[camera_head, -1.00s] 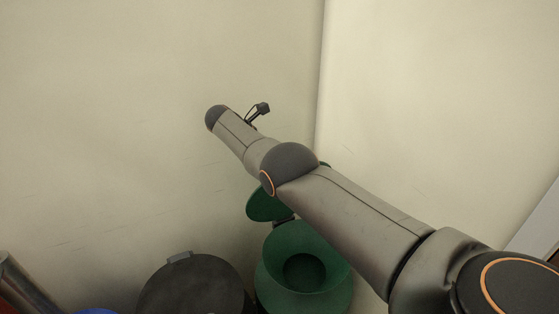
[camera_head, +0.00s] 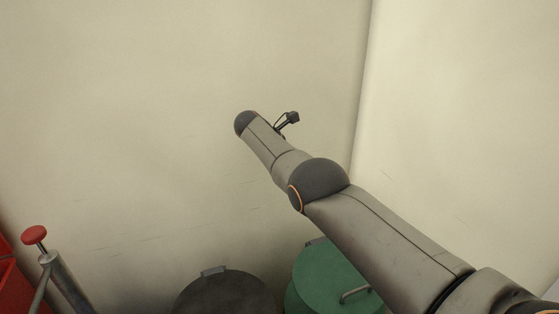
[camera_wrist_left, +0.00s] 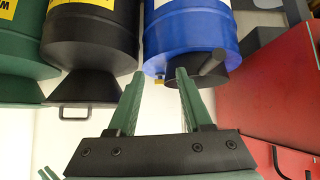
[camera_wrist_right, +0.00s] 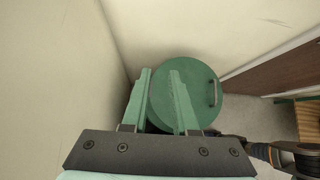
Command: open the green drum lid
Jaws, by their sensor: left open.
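The green drum lid (camera_head: 325,280) is a round green disc with a bar handle (camera_head: 355,293). It appears to lie flat and shut, partly hidden by my right arm in the head view. In the right wrist view the green lid (camera_wrist_right: 190,92) lies beyond my right gripper (camera_wrist_right: 160,72), its handle (camera_wrist_right: 212,92) at the right. The right gripper's fingers are apart with nothing between them, and the handle is outside them. Neither gripper shows in the head view.
A black drum (camera_head: 222,295) stands left of the green one; it also shows in the left wrist view (camera_wrist_left: 92,40). A red-knobbed metal post (camera_head: 60,275) stands at the far left. Walls (camera_head: 150,120) close off the back. A red box (camera_wrist_left: 265,90) is beside the left gripper.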

